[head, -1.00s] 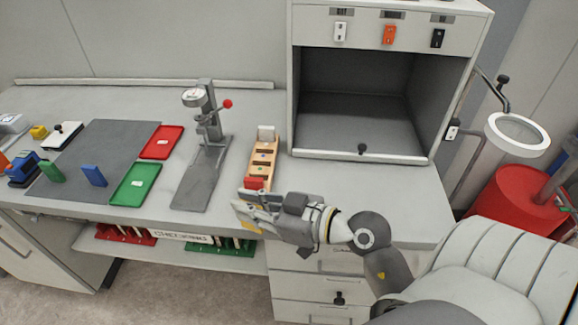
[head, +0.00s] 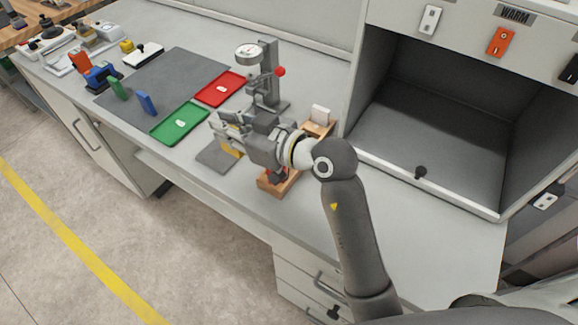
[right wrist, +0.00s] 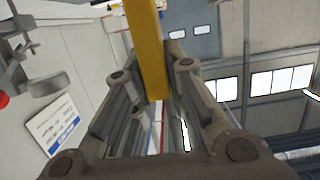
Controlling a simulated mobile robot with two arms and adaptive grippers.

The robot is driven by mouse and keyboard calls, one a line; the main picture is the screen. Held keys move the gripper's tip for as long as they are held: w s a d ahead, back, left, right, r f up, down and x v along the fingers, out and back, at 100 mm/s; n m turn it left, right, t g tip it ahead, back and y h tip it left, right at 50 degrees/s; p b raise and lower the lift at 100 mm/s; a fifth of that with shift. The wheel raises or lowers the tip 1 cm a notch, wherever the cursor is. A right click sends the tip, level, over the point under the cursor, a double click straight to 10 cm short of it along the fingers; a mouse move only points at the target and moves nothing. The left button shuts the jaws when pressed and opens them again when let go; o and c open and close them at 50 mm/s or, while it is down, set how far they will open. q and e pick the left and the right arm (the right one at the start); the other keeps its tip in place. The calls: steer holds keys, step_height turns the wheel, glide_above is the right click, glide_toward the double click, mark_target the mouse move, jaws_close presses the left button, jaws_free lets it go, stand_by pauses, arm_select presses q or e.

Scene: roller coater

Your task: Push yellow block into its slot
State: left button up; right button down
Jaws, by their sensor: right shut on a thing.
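My right gripper (head: 226,130) is shut on a yellow block, which shows as a long bar between the fingers in the right wrist view (right wrist: 147,50). In the head view only a bit of yellow (head: 232,151) shows under the fingers. The gripper is over the grey base of the press stand, left of the wooden slotted rack (head: 272,187). My wrist and arm cover much of the rack. A white block (head: 320,115) stands at the rack's far end, and some red shows near its front end. The slots between are hidden. My left gripper is not in view.
The press stand (head: 268,75) with a red-knobbed lever is close behind my gripper. Green (head: 181,124) and red (head: 220,89) trays and a grey mat (head: 165,85) lie to the left. An open cabinet (head: 430,120) stands right.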

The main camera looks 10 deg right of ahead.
steer(key=shift+w+a, duration=0.2)
steer(key=shift+a, duration=0.25)
steer(key=d+f, duration=0.2)
steer(key=d, duration=0.2)
steer(key=w+d+f, duration=0.1)
steer(key=d+f, duration=0.2)
steer(key=d, duration=0.1)
steer(key=w+d+f+b, duration=0.1)
steer(key=d+f, duration=0.2)
steer(key=d, duration=0.1)
steer(key=shift+w, duration=0.15)
steer(key=shift+w+d+f+b, duration=0.1)
steer(key=shift+d+f+b, duration=0.15)
steer(key=shift+f, duration=0.5)
steer(key=shift+w+d+f+b, duration=0.15)
steer(key=shift+d+f, duration=0.1)
steer(key=shift+f, duration=0.55)
steer(key=shift+s+d+f+b, duration=0.1)
steer(key=shift+d+f+b, duration=0.15)
steer(key=shift+f, duration=0.5)
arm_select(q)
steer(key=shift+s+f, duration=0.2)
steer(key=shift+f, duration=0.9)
